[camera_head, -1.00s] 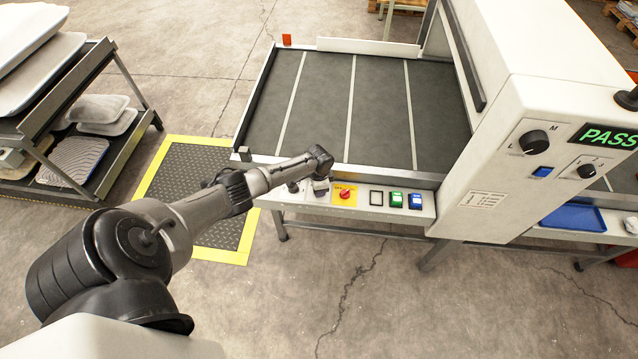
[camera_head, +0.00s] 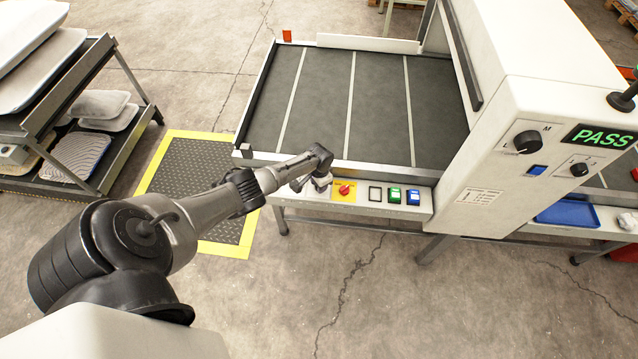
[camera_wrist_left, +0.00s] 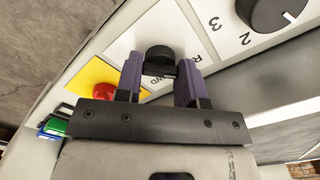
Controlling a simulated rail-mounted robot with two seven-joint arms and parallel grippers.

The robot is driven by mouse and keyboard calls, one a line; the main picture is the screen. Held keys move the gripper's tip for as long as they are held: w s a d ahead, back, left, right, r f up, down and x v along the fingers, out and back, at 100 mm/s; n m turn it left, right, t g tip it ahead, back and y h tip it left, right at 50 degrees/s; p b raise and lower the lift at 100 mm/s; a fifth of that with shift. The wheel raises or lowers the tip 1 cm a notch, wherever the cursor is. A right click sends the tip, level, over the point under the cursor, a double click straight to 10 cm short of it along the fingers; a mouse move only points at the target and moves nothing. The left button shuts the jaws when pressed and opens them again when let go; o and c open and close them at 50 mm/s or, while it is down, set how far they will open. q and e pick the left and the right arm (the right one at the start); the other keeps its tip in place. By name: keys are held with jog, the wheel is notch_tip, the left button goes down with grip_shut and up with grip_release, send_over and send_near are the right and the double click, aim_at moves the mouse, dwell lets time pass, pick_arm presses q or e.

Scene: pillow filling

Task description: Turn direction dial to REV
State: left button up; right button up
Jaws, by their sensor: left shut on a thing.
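The direction dial (camera_wrist_left: 160,58) is a black knob on a white label plate of the control panel, seen in the left wrist view. Part of an "R" shows on one side of it and "WD" beside one finger; the rest of the lettering and the knob's pointer are hidden. My left gripper (camera_wrist_left: 160,76) has its two purple-padded fingers on either side of the knob, shut on it. In the head view my left gripper (camera_head: 321,184) is at the panel's left part and covers the dial. My right gripper is not in view.
A red knob on a yellow plate (camera_head: 343,190) sits right beside the gripper, then green (camera_head: 395,195) and blue (camera_head: 413,197) buttons. A larger numbered dial (camera_wrist_left: 272,12) is on the other side. The conveyor (camera_head: 350,105) is empty. A display (camera_head: 603,137) reads PASS.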

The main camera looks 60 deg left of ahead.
pick_arm(q)
jog(key=o, duration=0.9)
jog(key=shift+r+p, duration=2.3)
jog(key=shift+r, duration=4.6)
